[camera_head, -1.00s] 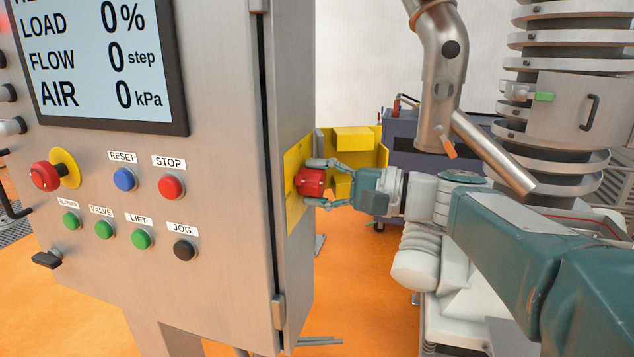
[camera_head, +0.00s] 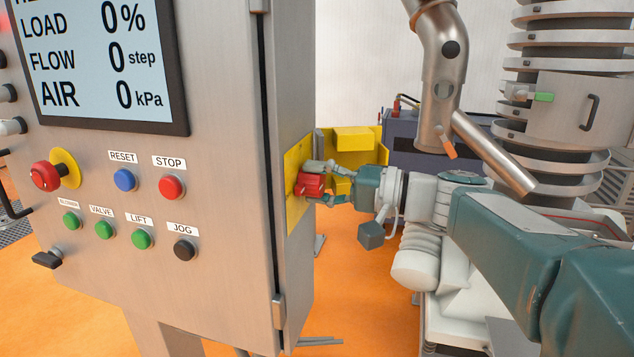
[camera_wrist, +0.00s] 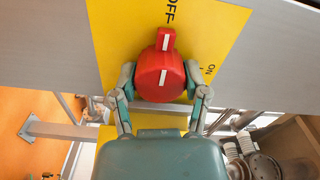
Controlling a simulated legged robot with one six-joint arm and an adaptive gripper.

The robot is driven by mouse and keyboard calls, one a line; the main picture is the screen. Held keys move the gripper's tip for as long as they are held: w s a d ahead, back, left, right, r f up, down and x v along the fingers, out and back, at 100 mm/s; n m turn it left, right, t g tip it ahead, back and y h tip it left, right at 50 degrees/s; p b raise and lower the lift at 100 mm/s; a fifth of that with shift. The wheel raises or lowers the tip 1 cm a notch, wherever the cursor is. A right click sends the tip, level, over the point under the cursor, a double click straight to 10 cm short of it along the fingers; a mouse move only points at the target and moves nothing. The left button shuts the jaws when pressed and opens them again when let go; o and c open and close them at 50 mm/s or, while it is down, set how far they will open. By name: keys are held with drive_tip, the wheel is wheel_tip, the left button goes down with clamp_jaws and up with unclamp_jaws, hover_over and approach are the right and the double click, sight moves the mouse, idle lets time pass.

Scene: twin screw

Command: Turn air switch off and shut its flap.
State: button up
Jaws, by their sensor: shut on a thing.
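The air switch is a red knob (camera_head: 308,184) on a yellow plate (camera_head: 291,212) on the cabinet's right side. In the wrist view the red knob (camera_wrist: 160,75) has a white-marked pointer turned up at the printed OFF; ON is at its right. My gripper (camera_head: 318,183) is shut on the knob, and in the wrist view its fingers (camera_wrist: 161,85) press it from both sides. A yellow flap (camera_head: 370,150) stands open behind the gripper, swung out from the plate's far edge. My gripper partly hides it.
The grey cabinet (camera_head: 215,250) fills the left, with a screen (camera_head: 100,60) and several buttons. A steel pipe (camera_head: 440,90) hangs above my arm. A ribbed column (camera_head: 560,40) stands at the right. Orange floor lies below the gripper.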

drive_tip(key=shift+f, duration=0.3)
drive_tip(key=o, duration=1.1)
drive_tip(key=shift+a+r, duration=0.1)
drive_tip(key=shift+o, duration=0.2)
drive_tip(key=v, duration=1.2)
drive_tip(key=s+a+f+g+h, duration=0.2)
drive_tip(key=s+a+f+h, duration=0.3)
drive_tip(key=f, duration=0.3)
drive_tip(key=s+d+f+h, duration=0.3)
drive_tip(key=s+f+h, duration=0.2)
drive_tip(key=f+h, duration=0.1)
drive_tip(key=s+d+f+n+t+h, duration=0.1)
drive_tip(key=s+d+f+h, duration=0.2)
drive_tip(key=f+h, duration=0.3)
wheel_tip(320, 180, down, 2)
drive_tip(key=shift+s+d+n, duration=0.2)
drive_tip(key=shift+s+n, duration=0.1)
drive_tip(key=shift+s, duration=0.6)
